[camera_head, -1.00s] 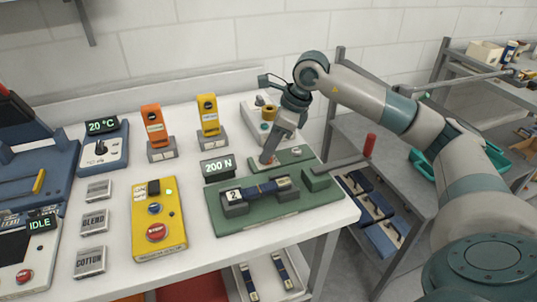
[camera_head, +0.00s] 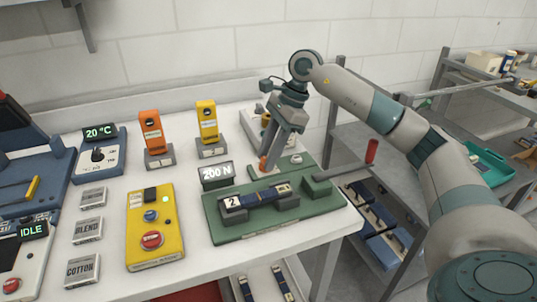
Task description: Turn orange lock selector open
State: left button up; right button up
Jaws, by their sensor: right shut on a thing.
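The green fixture (camera_head: 225,228) sits at the right front of the white table. A small orange part (camera_head: 263,163), which looks like the orange lock selector, shows at its back edge. My right gripper (camera_head: 268,160) points down from above, its fingertips shut around this orange part. The fingers hide most of it, so I cannot tell its exact angle. A dark blue strap piece (camera_head: 266,195) marked 2 lies across the fixture's blocks. The display (camera_head: 216,173) behind it reads 200 N. My left gripper is not in view.
Orange (camera_head: 152,133) and yellow (camera_head: 207,123) upright devices stand behind. A yellow button box (camera_head: 156,250) lies to the left. A grey shelf (camera_head: 375,165) stands beyond the table's right edge.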

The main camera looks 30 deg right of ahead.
jog(key=o, duration=1)
jog(key=shift+o, duration=0.2)
jog(key=shift+r, duration=0.1)
jog(key=shift+d+r, duration=0.25)
jog(key=shift+r, duration=0.25)
pick_arm(q)
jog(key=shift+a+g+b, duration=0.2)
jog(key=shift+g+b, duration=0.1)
jog(key=shift+b, duration=0.1)
pick_arm(e)
jog(key=v, duration=1.6)
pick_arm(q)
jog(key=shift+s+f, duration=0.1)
